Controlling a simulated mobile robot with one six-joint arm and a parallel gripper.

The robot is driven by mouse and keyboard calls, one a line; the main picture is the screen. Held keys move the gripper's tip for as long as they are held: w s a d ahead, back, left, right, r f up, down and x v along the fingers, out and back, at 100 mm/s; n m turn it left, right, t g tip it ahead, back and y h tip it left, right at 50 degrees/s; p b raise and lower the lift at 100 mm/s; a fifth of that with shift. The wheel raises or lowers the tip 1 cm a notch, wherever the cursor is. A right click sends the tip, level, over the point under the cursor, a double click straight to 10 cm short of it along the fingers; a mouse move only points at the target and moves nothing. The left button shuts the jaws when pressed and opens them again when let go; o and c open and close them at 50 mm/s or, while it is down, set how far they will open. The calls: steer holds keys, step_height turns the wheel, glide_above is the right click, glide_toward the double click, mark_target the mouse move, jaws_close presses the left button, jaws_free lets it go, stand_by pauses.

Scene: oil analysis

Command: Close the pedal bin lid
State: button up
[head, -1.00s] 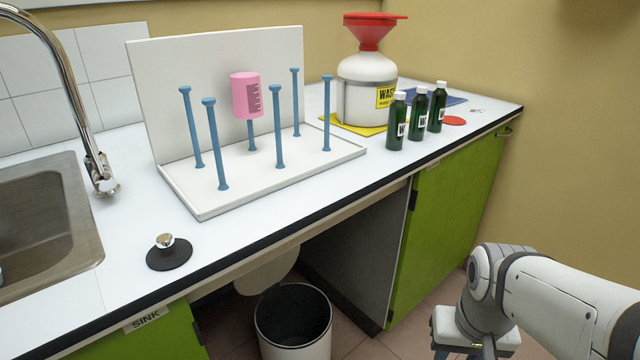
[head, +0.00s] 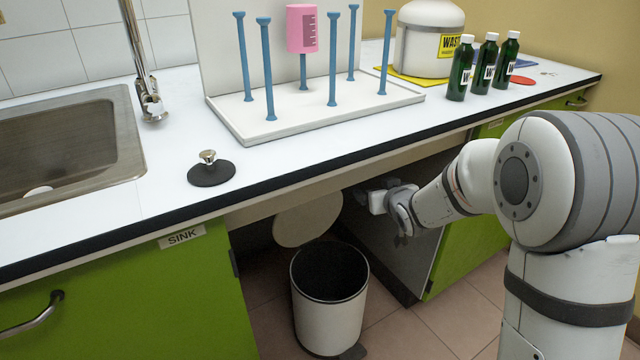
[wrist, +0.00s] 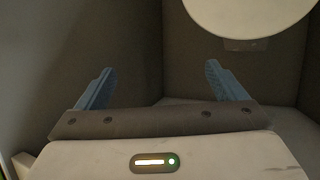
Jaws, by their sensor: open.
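The pedal bin (head: 328,318) is a white cylinder with a dark inside, standing on the floor under the counter. Its round cream lid (head: 308,218) is raised and tilted back behind the rim, below the counter edge. In the wrist view the lid (wrist: 250,14) shows at the top right as a pale disc, cut by the frame edge. My gripper (wrist: 160,85) is open and empty, with its two blue fingers apart and not touching the lid. In the head view my wrist end is right of the lid, under the counter edge; the fingers there are too small to make out.
The counter front edge (head: 330,165) runs above the bin and my gripper. A green cabinet (head: 130,290) stands left of the recess, and a grey side panel (head: 398,255) borders it on the right. A pedal (head: 352,352) shows at the bin's foot.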

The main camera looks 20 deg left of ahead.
steer(key=w+a+f+n+y+b, duration=0.1)
steer(key=a+y, duration=0.1)
steer(key=a, duration=0.4)
steer(key=w+a+f+n+y+b, duration=0.1)
steer(key=a+f+y+b, duration=0.1)
steer(key=a, duration=0.5)
steer(key=w+a+f+n+y+b, duration=0.1)
steer(key=w+a+y, duration=0.1)
steer(key=a, duration=0.5)
steer(key=shift+f+n+g+y, duration=0.4)
steer(key=shift+y, duration=0.5)
steer(key=shift+w+a+r+b, duration=0.15)
steer(key=shift+w+a+b, duration=0.15)
steer(key=shift+a+b, duration=0.05)
